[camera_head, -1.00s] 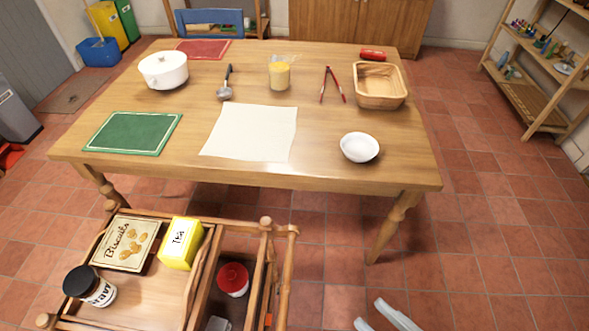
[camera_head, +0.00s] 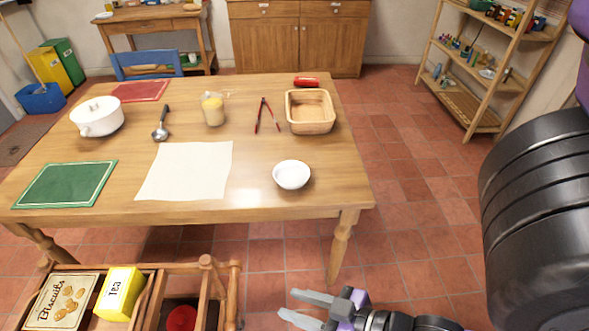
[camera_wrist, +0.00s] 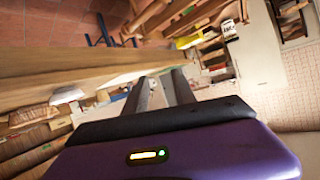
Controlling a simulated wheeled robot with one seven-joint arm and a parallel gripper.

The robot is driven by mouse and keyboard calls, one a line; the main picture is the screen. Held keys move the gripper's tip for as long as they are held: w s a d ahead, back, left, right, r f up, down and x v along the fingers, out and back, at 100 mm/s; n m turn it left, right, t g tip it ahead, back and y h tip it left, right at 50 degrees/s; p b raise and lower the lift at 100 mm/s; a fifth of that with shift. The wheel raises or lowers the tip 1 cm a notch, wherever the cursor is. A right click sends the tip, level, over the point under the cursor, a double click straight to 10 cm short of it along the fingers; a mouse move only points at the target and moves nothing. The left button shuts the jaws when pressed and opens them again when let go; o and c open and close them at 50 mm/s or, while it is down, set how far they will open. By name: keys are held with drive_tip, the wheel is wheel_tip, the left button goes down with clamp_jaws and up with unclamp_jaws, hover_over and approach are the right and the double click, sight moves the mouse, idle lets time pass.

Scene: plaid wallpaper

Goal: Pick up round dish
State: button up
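A small round white dish (camera_head: 291,175) sits upright on the wooden table (camera_head: 255,195), near its front right corner. It looks empty. My gripper (camera_head: 290,303) is low in front of the table, below the dish in the head view and well apart from it. Its two fingers are spread with nothing between them. The wrist view also shows the parted fingers of my gripper (camera_wrist: 160,88). A small white thing at the left of the wrist view may be the dish; I cannot tell.
A white pot (camera_head: 97,117), ladle (camera_head: 161,124), yellow-filled jar (camera_head: 213,110), red tongs (camera_head: 267,114) and wooden basket (camera_head: 310,112) stand on the table. A cream sheet (camera_head: 185,170) lies left of the dish. A wooden cart (camera_head: 205,290) stands at front left.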

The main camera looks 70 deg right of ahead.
drive_tip(key=w+d+f+m+g+h+p, duration=0.1)
drive_tip(key=w+d+f+m+g+p, duration=0.15)
drive_tip(key=d, duration=0.35)
drive_tip(key=w+d+f+m+g+h+p, duration=0.1)
drive_tip(key=w+d+f+m+h, duration=0.15)
drive_tip(key=d, duration=0.25)
drive_tip(key=m+g+y+p, duration=0.3)
drive_tip(key=m+g+p, duration=0.55)
drive_tip(key=m, duration=1.05)
approach(303, 184)
drive_tip(key=f, duration=0.1)
drive_tip(key=shift+t, duration=0.4)
drive_tip(key=shift+p+x, duration=0.7)
drive_tip(key=shift+x, duration=3.15)
drive_tip(key=shift+s+d, duration=0.1)
clamp_jaws()
drive_tip(key=shift+s, duration=0.1)
